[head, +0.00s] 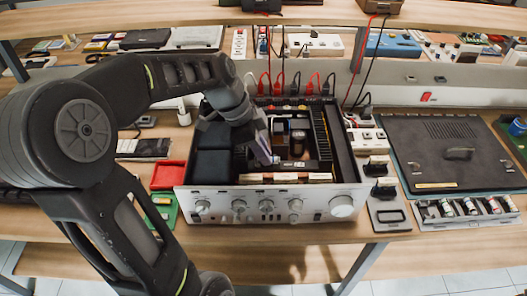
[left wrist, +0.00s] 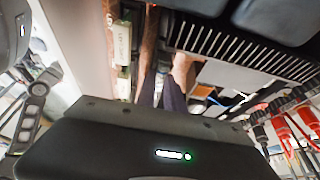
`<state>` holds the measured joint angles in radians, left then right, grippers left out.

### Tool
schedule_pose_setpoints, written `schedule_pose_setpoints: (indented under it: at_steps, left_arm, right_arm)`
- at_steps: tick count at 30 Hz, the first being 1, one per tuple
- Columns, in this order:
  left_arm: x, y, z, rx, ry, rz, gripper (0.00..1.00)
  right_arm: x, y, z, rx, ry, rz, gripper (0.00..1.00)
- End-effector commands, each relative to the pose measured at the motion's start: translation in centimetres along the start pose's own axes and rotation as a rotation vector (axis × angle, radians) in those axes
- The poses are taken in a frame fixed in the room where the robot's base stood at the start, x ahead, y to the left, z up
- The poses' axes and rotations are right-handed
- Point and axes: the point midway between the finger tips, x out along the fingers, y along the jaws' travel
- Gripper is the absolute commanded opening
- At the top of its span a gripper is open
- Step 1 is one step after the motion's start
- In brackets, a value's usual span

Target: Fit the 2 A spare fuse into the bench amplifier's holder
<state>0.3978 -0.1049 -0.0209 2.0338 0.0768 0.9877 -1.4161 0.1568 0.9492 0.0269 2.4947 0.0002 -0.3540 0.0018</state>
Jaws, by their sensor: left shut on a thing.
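The bench amplifier (head: 268,210) stands on the bench with its top off and its inside showing. My left gripper (head: 268,155) reaches down into the open chassis, near the middle. In the left wrist view its two dark fingers (left wrist: 171,92) are close together and point in among the amplifier's parts. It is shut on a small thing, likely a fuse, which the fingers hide. I cannot make out the fuse holder or whether the held thing touches it. A tray with several small cylindrical parts (head: 466,209) lies at the front right. My right gripper is in neither view.
Black blocks (head: 213,150) fill the chassis's left side, and a finned heatsink (head: 320,135) stands on its right. Red and black leads (head: 300,84) rise behind. A dark cover panel (head: 445,150) lies at right. Red (head: 167,175) and green (head: 161,210) trays sit left of the amplifier.

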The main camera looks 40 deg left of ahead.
Motion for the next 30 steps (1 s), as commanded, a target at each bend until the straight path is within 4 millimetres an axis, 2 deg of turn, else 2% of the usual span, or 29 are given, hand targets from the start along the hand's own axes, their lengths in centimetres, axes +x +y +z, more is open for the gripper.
schedule_pose_setpoints:
  at_steps: [8,9,17,26,30]
  left_arm:
    - [0.02,0.00,0.00,0.000,0.000,0.000,0.00]
    - [0.02,0.00,0.00,0.000,0.000,0.000,0.16]
    - [0.01,0.00,0.01,0.000,0.000,0.000,0.37]
    - [0.01,0.00,0.01,0.000,0.000,0.000,0.38]
    - [-0.92,-0.12,-0.01,0.000,0.001,-0.004,0.38]
  right_arm:
    - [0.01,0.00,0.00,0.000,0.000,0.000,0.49]
    - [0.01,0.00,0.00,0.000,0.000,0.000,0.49]
    - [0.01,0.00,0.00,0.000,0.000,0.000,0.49]
    - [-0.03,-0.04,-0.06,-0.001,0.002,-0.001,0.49]
    - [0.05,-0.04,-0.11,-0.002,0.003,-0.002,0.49]
